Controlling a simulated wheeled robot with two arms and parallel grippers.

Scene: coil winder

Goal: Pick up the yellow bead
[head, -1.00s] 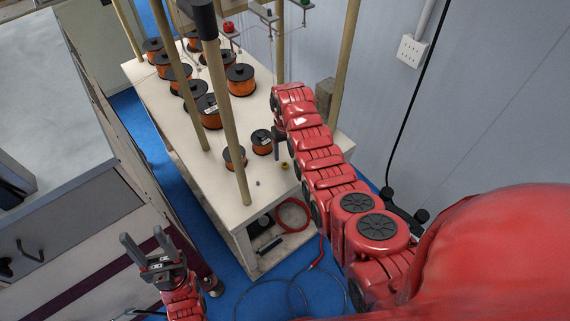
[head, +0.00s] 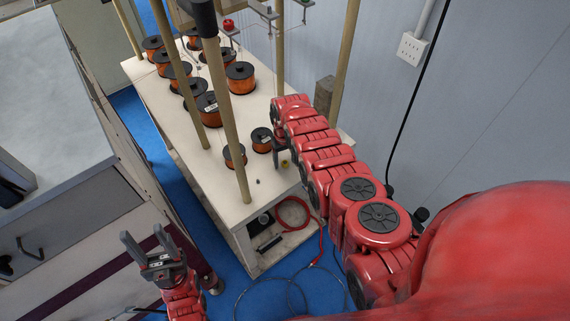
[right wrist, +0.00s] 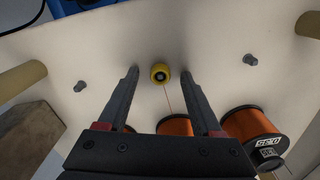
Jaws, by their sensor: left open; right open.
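The yellow bead (right wrist: 160,72) sits on the white table top, with a dark hole in its middle, and a thin red line runs from beside it toward a spool. In the head view the bead (head: 285,162) shows near the table's front right, close to my right gripper (head: 281,160). In the right wrist view my right gripper (right wrist: 161,70) is open, its two fingers on either side of the bead with gaps to both. My left gripper (head: 149,247) is open and empty at the lower left, away from the table.
Several copper wire spools (head: 240,77) stand on the white table (head: 228,196). Wooden posts (head: 228,120) rise from it. Small grey pegs (right wrist: 250,59) flank the bead at a distance. A grey block (right wrist: 25,135) is at the wrist view's lower left.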

